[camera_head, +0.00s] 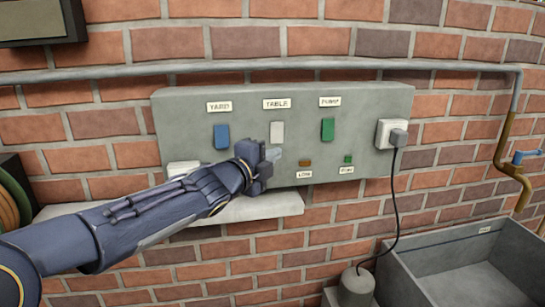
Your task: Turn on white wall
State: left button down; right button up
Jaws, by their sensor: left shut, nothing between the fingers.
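A white switch (277,132) sits under the TABLE label on a grey panel (375,100) fixed to the brick wall. My left arm comes in from the left, and its gripper (273,156) is just below the white switch, in front of the panel. The gripper is shut and empty. I cannot tell whether its tips touch the panel or the switch's lower end. The right gripper is out of view.
A blue switch (221,136) under YARD and a green switch (327,130) under PUMP flank the white one. A plug with a black cord (396,200) is at the panel's right. A ledge (270,206) runs below; a grey basin (480,265) stands lower right.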

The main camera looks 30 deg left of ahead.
pick_arm(q)
jog(key=s+a+f, duration=0.1)
jog(key=s, duration=0.6)
jog(key=shift+s+a+p, duration=0.35)
jog(key=shift+p, duration=0.1)
jog(key=s+a+f+n+g+y, duration=0.25)
jog(key=s+f+n+g, duration=0.25)
jog(key=s+f+n, duration=0.65)
jog(key=s+d+f+n+g+h, duration=0.4)
jog(key=s+d+f+n+g, duration=0.2)
jog(key=s+d+f+n, duration=0.3)
jog(key=s+d, duration=0.2)
jog(key=s, duration=0.1)
jog(key=shift+d+f+g, duration=0.3)
jog(key=shift+d+g, duration=0.05)
jog(key=shift+g, duration=0.05)
jog(key=shift+n, duration=0.25)
